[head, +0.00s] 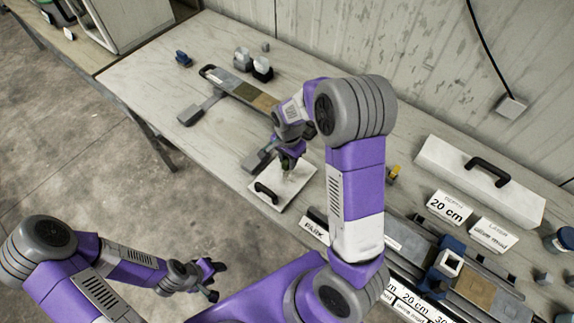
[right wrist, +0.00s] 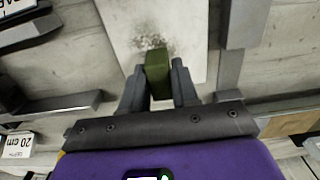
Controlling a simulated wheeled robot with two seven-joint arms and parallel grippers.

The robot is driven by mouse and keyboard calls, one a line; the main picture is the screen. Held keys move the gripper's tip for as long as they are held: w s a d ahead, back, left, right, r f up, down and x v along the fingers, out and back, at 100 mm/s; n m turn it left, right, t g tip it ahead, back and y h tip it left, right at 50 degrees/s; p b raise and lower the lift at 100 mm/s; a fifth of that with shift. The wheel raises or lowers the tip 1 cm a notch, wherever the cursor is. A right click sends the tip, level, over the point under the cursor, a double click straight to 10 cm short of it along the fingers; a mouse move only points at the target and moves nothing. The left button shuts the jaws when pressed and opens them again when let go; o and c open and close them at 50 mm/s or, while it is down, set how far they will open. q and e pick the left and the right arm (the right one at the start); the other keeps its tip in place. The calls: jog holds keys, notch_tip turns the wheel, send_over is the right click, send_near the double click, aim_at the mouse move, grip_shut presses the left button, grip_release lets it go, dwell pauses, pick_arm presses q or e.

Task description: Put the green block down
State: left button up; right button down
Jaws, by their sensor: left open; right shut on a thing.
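The green block (right wrist: 157,75) is between the fingers of my right gripper (right wrist: 158,88), which is shut on it. In the head view my right gripper (head: 287,168) points down over a white board (head: 296,193) with a black handle; the block is too small there to make out well. The board (right wrist: 185,18) also shows in the right wrist view, with dark specks beyond the block. I cannot tell whether the block touches the board. My left gripper (head: 208,280) is open and empty, off the table's front edge.
A long tray (head: 235,86) with grey and brown sections lies behind the board. White "20 cm" (head: 448,208) and "olive mud" (head: 492,237) signs, a white box lid (head: 480,180) with a black handle and a core tray (head: 470,290) stand to the right. Bare table (head: 150,85) lies left.

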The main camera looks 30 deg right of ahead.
jog(key=shift+f, duration=2)
jog(key=shift+f+b, duration=0.1)
jog(key=shift+b, duration=0.25)
jog(key=c, duration=1.3)
grip_release()
jog(key=shift+f, duration=0.15)
jog(key=o, duration=0.5)
jog(key=shift+c, duration=0.2)
jog(key=shift+r, duration=0.25)
notch_tip(320, 180, up, 12)
jog(key=shift+p, duration=1.05)
